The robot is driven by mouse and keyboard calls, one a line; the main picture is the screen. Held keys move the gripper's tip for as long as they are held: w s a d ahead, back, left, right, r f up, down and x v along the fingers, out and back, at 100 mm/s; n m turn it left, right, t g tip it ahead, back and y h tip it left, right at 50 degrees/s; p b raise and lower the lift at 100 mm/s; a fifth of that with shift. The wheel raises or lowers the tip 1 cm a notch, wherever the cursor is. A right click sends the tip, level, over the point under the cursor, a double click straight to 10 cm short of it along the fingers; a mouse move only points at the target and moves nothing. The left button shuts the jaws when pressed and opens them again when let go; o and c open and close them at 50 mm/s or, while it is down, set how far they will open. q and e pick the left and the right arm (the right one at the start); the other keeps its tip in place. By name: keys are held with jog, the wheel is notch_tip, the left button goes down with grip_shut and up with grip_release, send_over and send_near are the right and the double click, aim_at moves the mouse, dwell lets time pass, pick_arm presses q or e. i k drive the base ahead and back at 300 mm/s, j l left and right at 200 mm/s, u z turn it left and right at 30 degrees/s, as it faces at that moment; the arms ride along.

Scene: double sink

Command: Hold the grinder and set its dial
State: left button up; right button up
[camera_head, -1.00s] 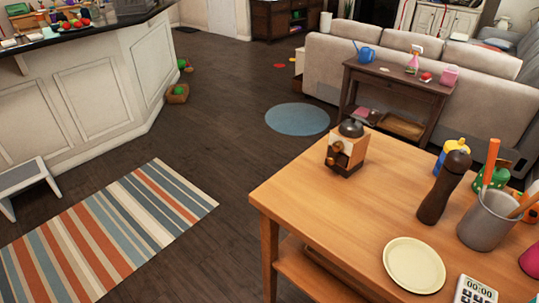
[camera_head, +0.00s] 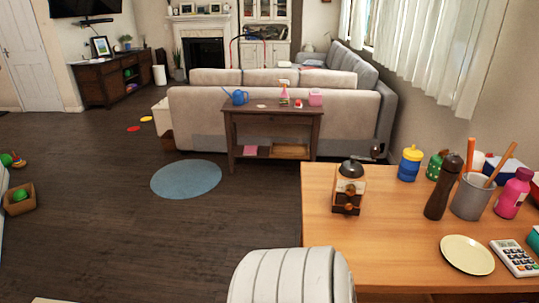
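A small grinder (camera_head: 347,196) stands upright near the left end of the wooden table (camera_head: 390,228). It has a wooden body with dark parts, brown knobs on its front and a dark domed top. A dark knob shows above and right of the dome. I cannot make out any marks on a dial. A tall dark brown mill (camera_head: 441,190) stands further right on the table. Neither of my grippers is in view, and nothing is seen touching the grinder.
Right of the mill are a grey utensil cup (camera_head: 473,197), a pink bottle (camera_head: 513,194), a cream plate (camera_head: 467,255) and a calculator-like device (camera_head: 514,258). A blue and yellow cup (camera_head: 409,163) stands behind. The tabletop around the grinder is clear. A console table (camera_head: 272,122) stands beyond.

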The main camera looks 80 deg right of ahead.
aim_at(350, 190)
jog(key=i+l+z, duration=0.1)
jog(key=i+z, duration=0.55)
jog(key=z, duration=0.15)
jog(key=i+j+z, duration=0.15)
jog(key=i+z, duration=0.2)
jog(key=i+j+z, duration=0.15)
jog(key=z, duration=0.25)
jog(key=i+z, duration=0.15)
jog(key=z, duration=0.3)
jog(key=i+z, duration=0.2)
jog(key=z, duration=0.25)
jog(key=i+j+z, duration=0.1)
jog(key=z, duration=0.35)
jog(key=i+j+z, duration=0.15)
jog(key=z, duration=0.3)
